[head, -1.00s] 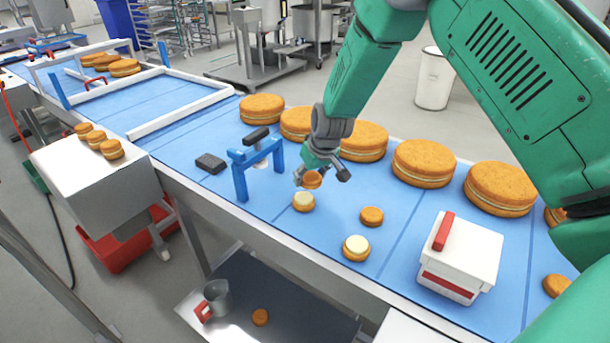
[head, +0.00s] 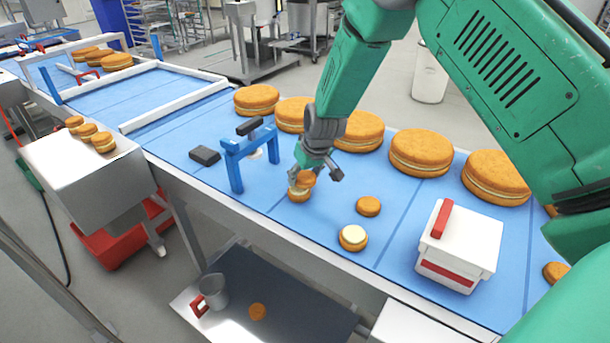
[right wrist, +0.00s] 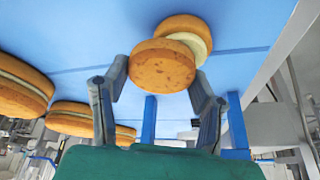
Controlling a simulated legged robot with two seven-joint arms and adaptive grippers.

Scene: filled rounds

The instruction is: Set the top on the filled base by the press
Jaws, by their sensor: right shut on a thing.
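The small orange-brown top (head: 306,179) is held in my right gripper (head: 313,176), just above the filled base (head: 299,196) beside the blue press (head: 235,173). In the right wrist view the top (right wrist: 160,66) sits between both fingers of the gripper (right wrist: 160,85). Behind it the base shows its pale filling (right wrist: 194,46), partly covered by the top. The top looks tilted and off-centre to the base; whether they touch, I cannot tell. My left gripper is not in view.
Another filled round (head: 353,238) and a plain small round (head: 368,206) lie to the right on the blue belt (head: 300,232). A white box with a red handle (head: 460,247) stands further right. Large rounds (head: 421,153) line the far edge. A dark block (head: 205,155) lies left of the press.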

